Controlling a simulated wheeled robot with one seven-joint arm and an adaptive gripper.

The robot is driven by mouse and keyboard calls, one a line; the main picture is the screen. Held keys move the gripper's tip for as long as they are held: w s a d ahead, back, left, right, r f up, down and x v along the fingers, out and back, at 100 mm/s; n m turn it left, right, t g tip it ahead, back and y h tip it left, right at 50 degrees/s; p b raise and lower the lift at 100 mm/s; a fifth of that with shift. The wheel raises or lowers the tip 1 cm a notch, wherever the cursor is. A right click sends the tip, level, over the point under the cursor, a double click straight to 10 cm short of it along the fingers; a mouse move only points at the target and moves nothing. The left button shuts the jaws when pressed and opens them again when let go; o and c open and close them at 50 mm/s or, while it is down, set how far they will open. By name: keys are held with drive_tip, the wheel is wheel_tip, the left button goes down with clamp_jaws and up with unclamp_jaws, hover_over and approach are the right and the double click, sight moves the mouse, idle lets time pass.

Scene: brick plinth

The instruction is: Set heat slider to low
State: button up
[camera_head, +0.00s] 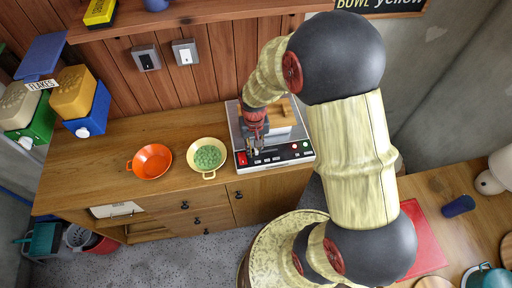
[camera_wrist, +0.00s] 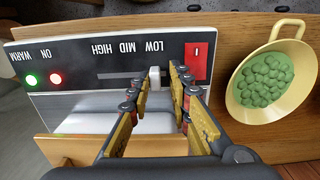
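The heat slider is on the front panel of a cooking appliance (camera_head: 297,153). In the wrist view its pale knob (camera_wrist: 155,77) is at the right end of a dark slot (camera_wrist: 120,76), in line with the word LOW (camera_wrist: 154,46). The words MID and HIGH are farther left; all lettering appears upside down there. My gripper (camera_wrist: 158,78) is open, with one finger on each side of the knob. The right fingertip is close to it; I cannot tell whether it touches. In the head view my gripper (camera_head: 254,145) hides the slider.
A red switch (camera_wrist: 198,62) is just right of my fingers. A yellow pan of green pieces (camera_head: 207,157) and an orange pan (camera_head: 152,161) stand left of the appliance on the wooden counter (camera_head: 110,145). A wooden board (camera_head: 283,113) lies on the appliance.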

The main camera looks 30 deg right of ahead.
sight(255, 149)
drive_tip(key=shift+o, duration=1.2)
drive_tip(key=shift+d, duration=0.1)
wheel_tip(255, 149, up, 12)
